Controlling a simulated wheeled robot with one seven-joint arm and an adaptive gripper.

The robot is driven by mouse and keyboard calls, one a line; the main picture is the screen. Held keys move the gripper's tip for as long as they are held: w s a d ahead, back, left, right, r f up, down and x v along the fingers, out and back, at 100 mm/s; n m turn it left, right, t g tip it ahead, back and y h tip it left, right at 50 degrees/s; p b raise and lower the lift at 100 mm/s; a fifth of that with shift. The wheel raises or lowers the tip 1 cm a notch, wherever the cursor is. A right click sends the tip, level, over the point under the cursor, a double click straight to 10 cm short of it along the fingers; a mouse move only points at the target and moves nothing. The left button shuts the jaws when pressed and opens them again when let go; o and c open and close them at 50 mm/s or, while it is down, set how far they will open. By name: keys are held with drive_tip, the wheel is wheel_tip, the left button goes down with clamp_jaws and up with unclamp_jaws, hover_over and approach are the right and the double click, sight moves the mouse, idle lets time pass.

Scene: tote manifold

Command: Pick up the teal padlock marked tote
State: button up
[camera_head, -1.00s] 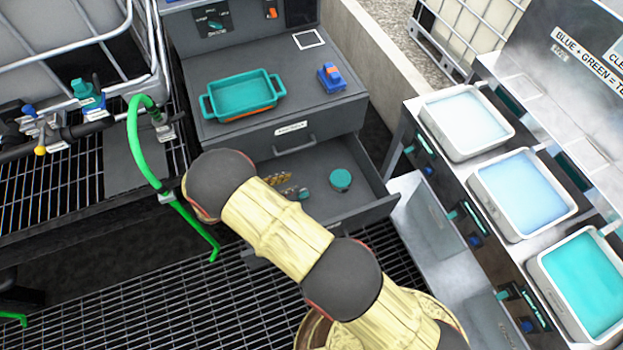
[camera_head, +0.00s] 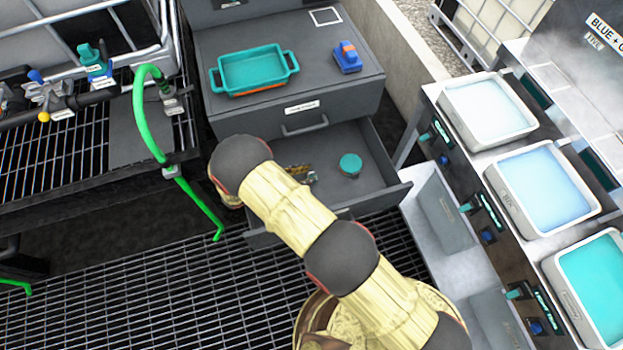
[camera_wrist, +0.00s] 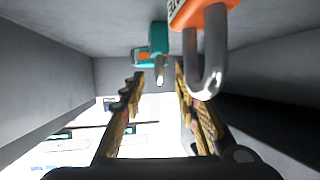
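My gripper (camera_wrist: 158,80) is open, with its two fingers apart and nothing visible between them. In the head view my gripper (camera_head: 298,172) is low in the open drawer (camera_head: 377,178), partly hidden by my arm. In the wrist view a teal block with a metal tip (camera_wrist: 158,38) lies just beyond the fingertips; I cannot read a mark on it. A teal and orange item (camera_wrist: 141,57) is beside it. An orange padlock (camera_wrist: 203,14) with a steel shackle is close at upper right, its lettering cut off. A round teal item (camera_head: 350,164) lies in the drawer.
The drawer walls (camera_wrist: 262,62) stand close around my gripper. On the cabinet top are a teal tray (camera_head: 254,72) and a blue and orange item (camera_head: 347,58). A green hose (camera_head: 150,115) hangs at left. White basins (camera_head: 543,190) line the right bench.

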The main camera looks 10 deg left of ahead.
sight(309, 175)
drive_tip(key=b+x, duration=0.1)
drive_tip(key=x, duration=0.3)
drive_tip(key=shift+f, duration=0.1)
drive_tip(key=shift+c, duration=1.2)
